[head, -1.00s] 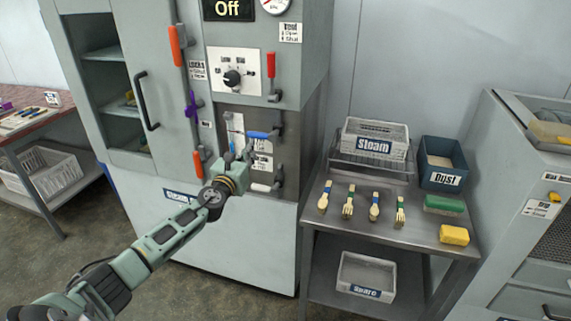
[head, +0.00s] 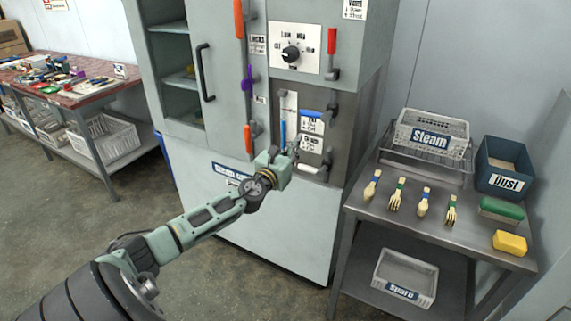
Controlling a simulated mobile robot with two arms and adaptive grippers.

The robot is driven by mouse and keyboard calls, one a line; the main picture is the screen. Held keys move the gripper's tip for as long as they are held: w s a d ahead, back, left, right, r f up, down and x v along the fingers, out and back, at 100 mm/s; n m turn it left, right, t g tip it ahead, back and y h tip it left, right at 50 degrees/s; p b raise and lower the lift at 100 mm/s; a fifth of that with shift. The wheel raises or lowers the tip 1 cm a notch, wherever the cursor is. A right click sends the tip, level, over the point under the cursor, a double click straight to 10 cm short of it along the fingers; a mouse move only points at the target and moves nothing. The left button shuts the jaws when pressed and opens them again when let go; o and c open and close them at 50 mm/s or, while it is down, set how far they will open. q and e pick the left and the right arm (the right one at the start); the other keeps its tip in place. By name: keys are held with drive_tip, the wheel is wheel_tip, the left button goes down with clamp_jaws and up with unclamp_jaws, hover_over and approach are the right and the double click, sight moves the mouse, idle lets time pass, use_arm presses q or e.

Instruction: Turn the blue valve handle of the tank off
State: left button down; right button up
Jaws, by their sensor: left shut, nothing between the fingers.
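The blue valve handle (head: 312,113) is on the grey tank (head: 350,120), at the upper part of its dark lower panel. It lies about level, pointing left from its stem. My left gripper (head: 290,149) is shut and empty, in front of the panel. In the picture it is below and left of the blue handle, with a visible gap between them. My right gripper is not in view.
A white handle (head: 312,168) sits below the blue one, close to my gripper. A gauge tube (head: 284,131) stands left of the blue handle. Red, purple and orange handles are nearby. A metal side table (head: 375,190) with brushes and bins stands to the right.

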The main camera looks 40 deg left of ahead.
use_arm(q)
drive_tip(key=v, duration=0.6)
drive_tip(key=shift+s, duration=0.45)
